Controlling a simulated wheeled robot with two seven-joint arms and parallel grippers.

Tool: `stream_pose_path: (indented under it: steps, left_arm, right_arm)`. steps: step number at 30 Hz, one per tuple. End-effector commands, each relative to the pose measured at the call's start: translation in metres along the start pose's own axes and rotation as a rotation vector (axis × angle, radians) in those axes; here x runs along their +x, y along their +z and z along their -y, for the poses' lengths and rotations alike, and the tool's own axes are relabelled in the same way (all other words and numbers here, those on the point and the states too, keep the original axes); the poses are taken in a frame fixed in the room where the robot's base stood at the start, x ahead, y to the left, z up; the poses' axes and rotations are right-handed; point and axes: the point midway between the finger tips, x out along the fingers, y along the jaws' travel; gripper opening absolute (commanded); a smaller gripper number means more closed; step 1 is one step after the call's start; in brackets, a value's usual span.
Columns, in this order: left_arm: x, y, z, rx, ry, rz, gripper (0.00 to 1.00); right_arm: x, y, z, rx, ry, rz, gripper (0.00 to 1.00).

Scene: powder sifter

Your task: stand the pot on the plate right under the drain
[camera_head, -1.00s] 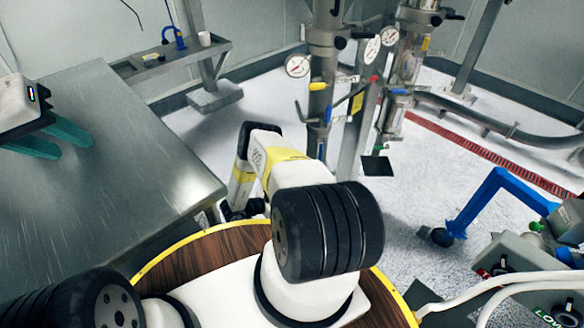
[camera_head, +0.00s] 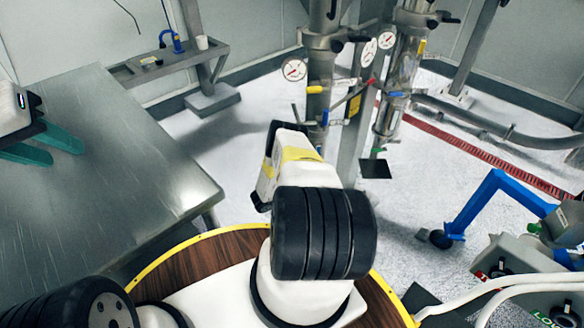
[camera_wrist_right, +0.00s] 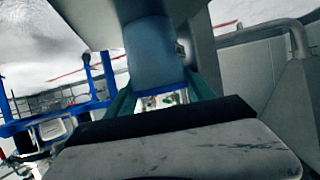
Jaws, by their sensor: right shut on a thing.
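The small black square plate (camera_head: 376,169) lies at floor level in the head view, just below the drain (camera_head: 377,151), the lower end of the right steel column. My right gripper (camera_wrist_right: 160,97) has its teal fingers on both sides of a smooth grey-blue rounded piece (camera_wrist_right: 150,55), seemingly part of the pot, and is shut on it. A flat grey surface crosses the top of the wrist view. In the head view my right arm hides the right gripper and the pot. My left gripper (camera_head: 62,152) is over the steel table with its two teal fingers apart, open and empty.
The steel table (camera_head: 120,170) fills the left. Steel columns with gauges (camera_head: 294,69) stand behind my right arm. A blue-framed machine (camera_head: 480,205) is at the right. A low pipe (camera_head: 480,122) runs behind. Pale floor between columns and blue frame is clear.

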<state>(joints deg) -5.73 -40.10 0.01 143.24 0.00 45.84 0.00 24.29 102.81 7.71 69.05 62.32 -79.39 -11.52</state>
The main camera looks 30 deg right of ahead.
Motion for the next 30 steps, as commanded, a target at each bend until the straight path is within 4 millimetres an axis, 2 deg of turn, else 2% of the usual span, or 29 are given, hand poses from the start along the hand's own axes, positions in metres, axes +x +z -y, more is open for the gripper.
stream_pose_path:
  steps: [7, 8, 11, 23, 26, 30]
  left_arm:
    - [0.0, 0.0, 0.0, 0.0, 0.0, 0.0, 0.36]
    - [0.0, 0.0, 0.0, 0.0, 0.0, 0.0, 0.36]
    - [0.0, 0.0, 0.0, 0.0, 0.0, 0.0, 0.36]
    - [0.0, 0.0, 0.0, 0.0, 0.0, 0.0, 0.36]
    - [0.0, 0.0, 0.0, 0.0, 0.0, 0.0, 0.36]
    - [0.0, 0.0, 0.0, 0.0, 0.0, 0.0, 0.36]
  right_arm:
    - [0.001, 0.001, 0.001, 0.002, -0.001, -0.002, 0.15]
    - [0.001, 0.002, 0.001, 0.002, -0.001, -0.002, 0.64]
    - [0.001, 0.001, 0.001, 0.002, -0.001, -0.002, 0.83]
    - [-0.002, -0.002, 0.001, 0.002, -0.001, -0.001, 0.83]
    - [-0.015, -0.001, 0.002, 0.002, -0.004, 0.0, 0.83]
    - [-0.045, -0.001, 0.003, 0.0, -0.005, 0.001, 0.83]
